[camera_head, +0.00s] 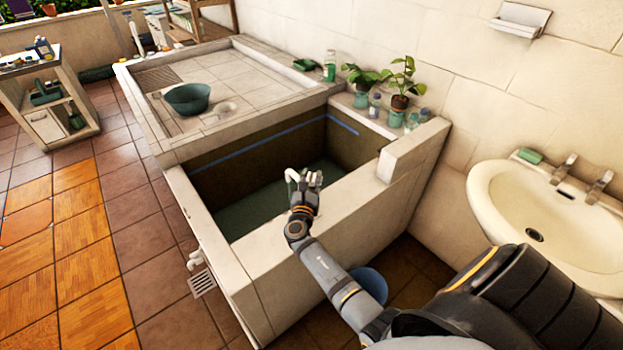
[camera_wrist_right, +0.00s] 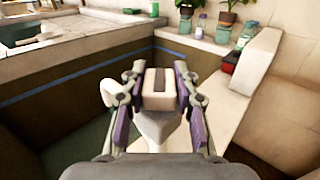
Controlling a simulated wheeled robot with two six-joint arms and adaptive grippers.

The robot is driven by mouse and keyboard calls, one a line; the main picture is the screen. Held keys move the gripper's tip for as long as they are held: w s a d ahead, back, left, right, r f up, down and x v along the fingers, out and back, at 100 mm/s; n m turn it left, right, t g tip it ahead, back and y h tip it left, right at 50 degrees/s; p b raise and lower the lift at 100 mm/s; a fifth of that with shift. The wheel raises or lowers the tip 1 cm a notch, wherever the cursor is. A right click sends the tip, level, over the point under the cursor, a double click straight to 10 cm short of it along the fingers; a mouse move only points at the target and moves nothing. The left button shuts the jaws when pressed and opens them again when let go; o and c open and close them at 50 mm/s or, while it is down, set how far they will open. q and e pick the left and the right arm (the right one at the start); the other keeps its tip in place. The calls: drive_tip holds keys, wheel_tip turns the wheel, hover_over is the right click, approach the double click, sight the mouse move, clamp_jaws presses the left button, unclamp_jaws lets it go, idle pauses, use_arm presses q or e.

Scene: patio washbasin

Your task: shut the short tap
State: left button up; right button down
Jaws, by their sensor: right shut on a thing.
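The short tap (camera_wrist_right: 159,126) is white, with a pale blocky handle (camera_wrist_right: 159,90) that has a dark stripe. In the wrist view my right gripper (camera_wrist_right: 158,82) is shut on this handle, one finger on each side. A white curved spout shows just left of the fingers (camera_wrist_right: 109,92), and in the head view it shows beside the gripper (camera_head: 292,177). In the head view my right gripper (camera_head: 305,181) is by the near wall of the tiled tub; it hides most of the tap. My left gripper is out of view.
The tub (camera_head: 370,207) has a wide pale rim. A tiled counter with a green bowl (camera_head: 187,98) lies behind it. Potted plants and jars (camera_head: 395,112) stand on the right ledge. A washbasin (camera_head: 510,208) with two metal taps is at the right. A blue bucket (camera_head: 371,282) is below.

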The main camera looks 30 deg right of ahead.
drive_tip(key=m+g+h+b, duration=0.2)
drive_tip(key=m+g+b, duration=0.1)
drive_tip(key=g+b, duration=0.1)
drive_tip(key=m+g+h+b, duration=0.3)
drive_tip(key=m+g+b, duration=0.1)
drive_tip(key=g, duration=0.1)
drive_tip(key=shift+w+f+g+b, duration=0.1)
drive_tip(key=shift+f+g+b, duration=0.05)
drive_tip(key=shift+g+b, duration=0.25)
drive_tip(key=shift+m+g+h+b, duration=0.4)
drive_tip(key=shift+m+g+b, duration=0.45)
drive_tip(key=shift+g, duration=0.25)
drive_tip(key=shift+r, duration=0.2)
drive_tip(key=c, duration=1)
unclamp_jaws()
drive_tip(key=a, duration=0.7)
drive_tip(key=shift+s+a, duration=0.3)
